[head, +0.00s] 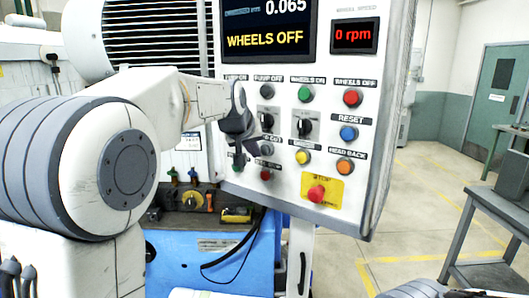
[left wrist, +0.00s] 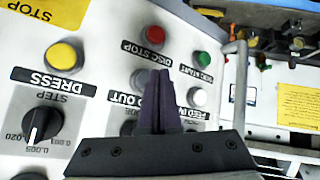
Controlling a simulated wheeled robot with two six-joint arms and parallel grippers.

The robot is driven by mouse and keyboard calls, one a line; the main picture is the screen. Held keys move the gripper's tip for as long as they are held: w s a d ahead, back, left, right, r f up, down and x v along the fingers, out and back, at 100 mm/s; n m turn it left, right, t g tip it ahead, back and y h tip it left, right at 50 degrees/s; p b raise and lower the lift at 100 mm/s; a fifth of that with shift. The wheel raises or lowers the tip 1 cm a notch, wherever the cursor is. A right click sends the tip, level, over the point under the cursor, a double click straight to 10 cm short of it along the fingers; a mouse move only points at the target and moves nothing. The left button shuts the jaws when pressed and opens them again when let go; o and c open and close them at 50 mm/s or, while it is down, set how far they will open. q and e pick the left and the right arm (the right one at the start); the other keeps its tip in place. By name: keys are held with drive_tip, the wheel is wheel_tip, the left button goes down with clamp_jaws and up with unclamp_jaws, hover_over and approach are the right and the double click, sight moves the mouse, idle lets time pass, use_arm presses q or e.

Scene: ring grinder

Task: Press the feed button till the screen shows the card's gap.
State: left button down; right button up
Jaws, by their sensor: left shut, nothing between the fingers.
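The screen (head: 265,30) on the grinder's panel reads 0.065 above "WHEELS OFF". My left gripper (head: 250,138) is in front of the panel's lower left, shut and empty. In the left wrist view, upside down, its fingers (left wrist: 160,76) stand between the white feed-in button (left wrist: 197,97) and the grey feed-out button (left wrist: 140,78). I cannot tell whether the tips touch the panel. The gripper hides the feed-in button in the head view. The step knob (left wrist: 42,124) is on the left of the wrist view. I see no readable gap card. My right gripper is out of view.
A red disc-stop button (left wrist: 155,37), green disc-start button (left wrist: 203,59) and yellow dress button (left wrist: 62,57) are close by. A red stop button (head: 317,193) on yellow is at the lower right. A rail (left wrist: 239,84) stands beside the panel edge. A grey bench (head: 490,215) is right.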

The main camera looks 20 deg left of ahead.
use_arm(q)
drive_tip(key=s+b, duration=0.1)
drive_tip(key=s, duration=0.1)
drive_tip(key=s+a+b, duration=0.1)
drive_tip(key=s, duration=0.1)
drive_tip(key=shift+s+a, duration=0.2)
idle(2.4)
drive_tip(key=s+d+f+m+g+h, duration=0.3)
drive_tip(key=s+d+f+m+g, duration=0.25)
drive_tip(key=s+d+f, duration=1.05)
drive_tip(key=s+d+f+m+g+y, duration=0.1)
drive_tip(key=s+f+m+g, duration=0.1)
drive_tip(key=s, duration=0.7)
drive_tip(key=s+d+f+m+g, duration=0.1)
drive_tip(key=s+f+m+g, duration=0.1)
drive_tip(key=s+f+m, duration=0.2)
drive_tip(key=s+f, duration=0.3)
drive_tip(key=s, duration=0.2)
drive_tip(key=shift+s+d+f+y, duration=0.2)
drive_tip(key=shift+s+d+y, duration=0.05)
drive_tip(key=shift+s+y, duration=0.15)
